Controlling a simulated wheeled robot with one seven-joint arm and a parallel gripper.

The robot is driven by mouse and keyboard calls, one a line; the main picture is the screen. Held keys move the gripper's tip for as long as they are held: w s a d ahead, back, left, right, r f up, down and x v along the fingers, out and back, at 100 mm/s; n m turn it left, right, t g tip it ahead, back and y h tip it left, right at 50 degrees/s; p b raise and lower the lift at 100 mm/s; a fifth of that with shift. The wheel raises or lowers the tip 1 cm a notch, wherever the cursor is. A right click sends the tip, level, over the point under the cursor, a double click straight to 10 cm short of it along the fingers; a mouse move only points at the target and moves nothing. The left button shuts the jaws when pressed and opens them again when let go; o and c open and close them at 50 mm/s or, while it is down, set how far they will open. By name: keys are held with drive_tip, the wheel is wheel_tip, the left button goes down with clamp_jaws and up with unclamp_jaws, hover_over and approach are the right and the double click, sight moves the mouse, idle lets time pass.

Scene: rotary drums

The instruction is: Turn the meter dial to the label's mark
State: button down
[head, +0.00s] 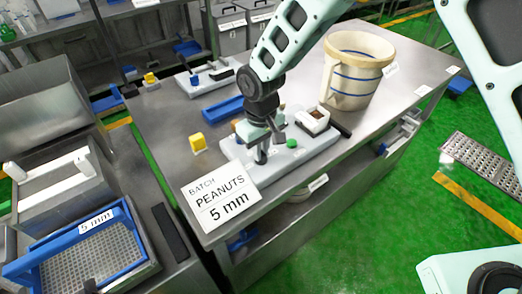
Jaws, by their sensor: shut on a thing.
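A white label card (222,197) at the front left corner of the steel table reads "BATCH PEANUTS 5 mm". A pale grey meter base (310,147) lies behind it, with a green button (292,143) and a white block with a dark brown top (312,121). My gripper (261,158) points down at the left part of this base. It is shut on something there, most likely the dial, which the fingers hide. The dial's mark and scale cannot be read in this view.
A cream jug with blue stripes (358,75) stands behind the base. A yellow block (198,143) and a blue tray (218,111) lie to the left. A blue-framed sieve labelled "5 mm" (88,262) sits on the lower left bench.

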idle(0.4)
drive_tip(key=c, duration=1.4)
unclamp_jaws()
drive_tip(key=shift+c, duration=0.2)
drive_tip(key=shift+r, duration=0.1)
wheel_tip(320, 180, up, 17)
drive_tip(key=b, duration=0.2)
drive_tip(key=shift+r+b, duration=0.15)
drive_tip(key=shift+b, duration=0.2)
drive_tip(key=s+d+f, duration=0.1)
drive_tip(key=s+d, duration=0.5)
drive_tip(key=s, duration=0.6)
drive_tip(key=s+d+f, duration=0.2)
drive_tip(key=s+d, duration=0.4)
drive_tip(key=s, duration=0.6)
drive_tip(key=shift+s+n+y, duration=0.2)
drive_tip(key=shift+n+y, duration=0.1)
